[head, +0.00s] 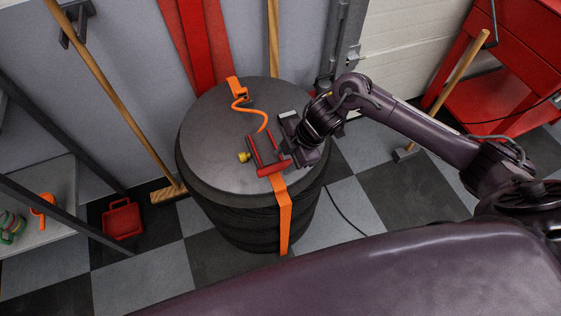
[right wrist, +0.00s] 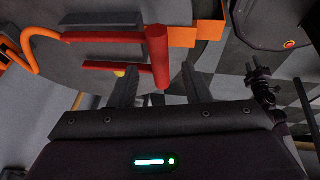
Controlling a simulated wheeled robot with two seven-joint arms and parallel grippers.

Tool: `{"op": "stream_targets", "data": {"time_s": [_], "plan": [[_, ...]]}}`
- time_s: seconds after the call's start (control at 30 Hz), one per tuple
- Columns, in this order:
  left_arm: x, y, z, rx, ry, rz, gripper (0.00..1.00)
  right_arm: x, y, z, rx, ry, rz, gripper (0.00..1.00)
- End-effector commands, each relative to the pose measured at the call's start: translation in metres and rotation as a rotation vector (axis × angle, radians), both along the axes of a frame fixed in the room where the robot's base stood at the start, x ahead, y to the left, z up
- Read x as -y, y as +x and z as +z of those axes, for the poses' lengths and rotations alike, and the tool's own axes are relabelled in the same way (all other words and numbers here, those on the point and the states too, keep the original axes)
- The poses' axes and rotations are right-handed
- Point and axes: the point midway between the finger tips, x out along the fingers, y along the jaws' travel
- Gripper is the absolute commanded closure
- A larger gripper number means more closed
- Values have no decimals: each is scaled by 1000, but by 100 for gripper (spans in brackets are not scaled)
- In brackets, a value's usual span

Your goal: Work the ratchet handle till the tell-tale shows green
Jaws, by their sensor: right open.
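The ratchet is a red frame (head: 266,153) on the dark round lid (head: 212,140) of a black drum-like stack. Its handle has a thick red crossbar (right wrist: 158,56) in the right wrist view. An orange strap (head: 284,215) runs from it over the front edge. A small yellow knob (head: 243,157) is at its left side, partly seen in the right wrist view (right wrist: 119,73). I cannot make out any green on the ratchet. My right gripper (right wrist: 160,88) is open, with the crossbar's end appearing between its fingers; contact is unclear. My left gripper is out of view.
A loose orange strap end (head: 241,103) curls on the lid. A red case (head: 122,218) and a broom (head: 125,105) stand left, near a grey shelf (head: 60,195). A red cabinet (head: 505,85) and another broom (head: 455,80) are right. Checkered floor shows around the stack.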

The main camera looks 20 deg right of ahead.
Motion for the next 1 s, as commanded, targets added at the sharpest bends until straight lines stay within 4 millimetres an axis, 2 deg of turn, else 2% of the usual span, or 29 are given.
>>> {"op": "stream_targets", "data": {"time_s": [0.1,0.2,0.57,0.87,1.0], "plan": [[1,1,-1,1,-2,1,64,-7,2,-17,-2,0,-1,57],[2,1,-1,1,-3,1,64,-11,4,-24,0,0,-1,57],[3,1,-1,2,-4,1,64,-13,5,-29,2,-1,-1,58],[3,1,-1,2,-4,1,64,-13,5,-29,2,-1,-1,97],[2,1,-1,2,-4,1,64,-13,5,-29,2,-1,-1,100]]}}
